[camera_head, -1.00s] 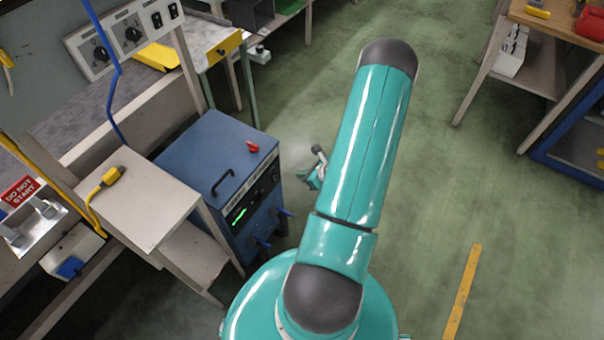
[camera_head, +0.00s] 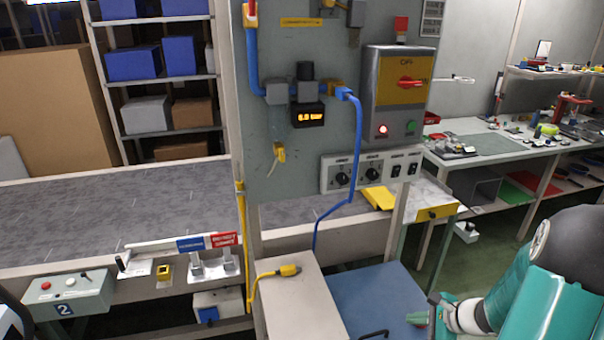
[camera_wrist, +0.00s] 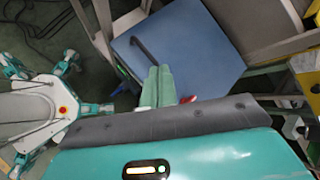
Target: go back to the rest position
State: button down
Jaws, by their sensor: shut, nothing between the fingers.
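My gripper (camera_head: 422,317) shows in the head view at the lower right, its green fingertips beside the right edge of a blue cabinet top. In the wrist view its two green fingers (camera_wrist: 158,86) lie together, shut and empty, in front of the blue cabinet (camera_wrist: 192,50). My teal arm fills the lower right corner of the head view and is cut off by the frame edge.
The blue cabinet (camera_head: 372,300) has a dark handle on top. A beige stand (camera_head: 300,300) with a yellow connector (camera_head: 289,270) stands left of it. The conveyor (camera_head: 110,215) runs behind, below a control panel (camera_head: 398,85). A workbench (camera_head: 490,150) stands at the right.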

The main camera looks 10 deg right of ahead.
jog(key=a+r+n+g, duration=0.2)
jog(key=a+r+n, duration=0.4)
jog(key=a+r, duration=0.3)
jog(key=s+a+r+n+h, duration=0.5)
jog(key=s+a+r+n, duration=0.7)
jog(key=s+r+n, duration=0.2)
notch_tip(320, 180, up, 2)
jog(key=shift+a+r+n, duration=0.15)
jog(key=shift+a+n, duration=0.25)
jog(key=shift+n, duration=0.3)
